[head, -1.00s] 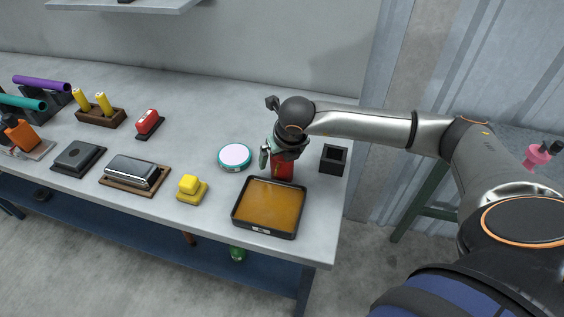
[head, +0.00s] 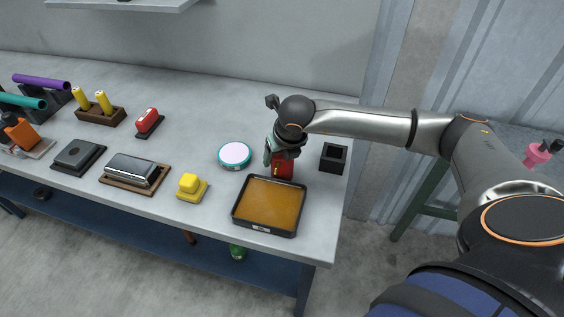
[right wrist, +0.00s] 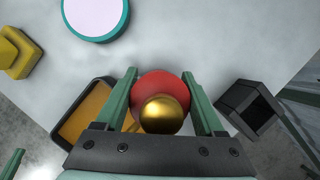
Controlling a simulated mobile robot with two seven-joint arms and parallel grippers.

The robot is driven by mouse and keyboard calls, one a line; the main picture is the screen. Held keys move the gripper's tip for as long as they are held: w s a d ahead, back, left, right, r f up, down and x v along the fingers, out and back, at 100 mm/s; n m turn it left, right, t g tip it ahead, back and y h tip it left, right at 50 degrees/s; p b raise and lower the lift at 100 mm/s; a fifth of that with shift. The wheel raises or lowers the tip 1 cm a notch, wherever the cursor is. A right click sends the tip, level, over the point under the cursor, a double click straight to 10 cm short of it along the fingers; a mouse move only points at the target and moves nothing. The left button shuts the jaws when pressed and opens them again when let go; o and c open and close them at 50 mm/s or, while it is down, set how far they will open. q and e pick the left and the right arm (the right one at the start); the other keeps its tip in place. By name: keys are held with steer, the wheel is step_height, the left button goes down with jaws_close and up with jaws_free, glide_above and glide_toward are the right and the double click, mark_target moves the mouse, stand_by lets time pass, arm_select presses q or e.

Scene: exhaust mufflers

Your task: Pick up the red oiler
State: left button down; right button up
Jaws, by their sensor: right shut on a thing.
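The red oiler (head: 284,168) stands on the bench behind the amber tray, partly hidden by my right gripper. In the right wrist view the oiler (right wrist: 160,87) shows from above, a red round body with a gold ball-shaped top. My right gripper (head: 273,155) points down over it. Its two green fingers (right wrist: 163,85) are shut on the oiler, one on each side. My left gripper is not in view.
The black-rimmed amber tray (head: 236,215) lies just in front of the oiler. A black square holder (head: 333,158) stands to the right, a teal-rimmed white disc (head: 235,155) to the left. A yellow block (head: 189,187) and a metal block on wood (head: 133,171) stand further left.

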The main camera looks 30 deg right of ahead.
jaws_close()
steer(key=shift+r, duration=0.15)
